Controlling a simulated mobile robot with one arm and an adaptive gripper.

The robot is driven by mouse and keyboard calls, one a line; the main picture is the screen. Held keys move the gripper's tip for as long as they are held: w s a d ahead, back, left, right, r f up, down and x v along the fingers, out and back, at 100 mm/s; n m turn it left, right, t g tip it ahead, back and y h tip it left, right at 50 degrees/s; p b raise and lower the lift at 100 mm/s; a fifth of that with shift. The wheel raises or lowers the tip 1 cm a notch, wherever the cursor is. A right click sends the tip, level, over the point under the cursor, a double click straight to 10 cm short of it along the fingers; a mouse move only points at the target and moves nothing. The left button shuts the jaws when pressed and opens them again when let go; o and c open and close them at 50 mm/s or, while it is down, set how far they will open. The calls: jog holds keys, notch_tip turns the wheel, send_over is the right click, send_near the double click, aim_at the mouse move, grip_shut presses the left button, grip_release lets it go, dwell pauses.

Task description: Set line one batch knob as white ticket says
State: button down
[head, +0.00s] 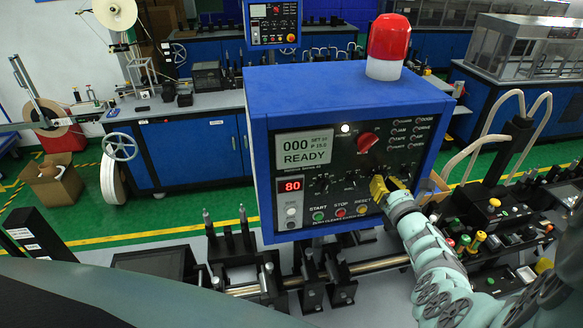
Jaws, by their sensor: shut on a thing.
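A blue control box (345,92) with a dark front panel (350,160) stands in the middle. Its grey screen (304,147) reads 000 and READY, with small text that looks like SET 10. A red display (290,186) reads 80. Small black knobs sit in a row below, one at left (322,183) and one in the middle (352,179). My gripper (381,188), with yellow fingertips, comes from the lower right and is shut at the row's right end. The fingers hide the knob they grip and its pointer. I cannot make out a white ticket with readable text.
START, STOP and RESET buttons (340,212) lie close below. A red lamp (389,45) tops the box. Pale hoses and a black fixture (497,205) stand to the right.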

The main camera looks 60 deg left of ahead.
jog(key=n+b, duration=1.7)
jog(key=n, duration=0.1)
jog(key=shift+w, duration=0.2)
dwell(0.5)
jog(key=c, duration=1)
grip_release()
jog(key=shift+r, duration=0.1)
jog(key=shift+d, duration=0.1)
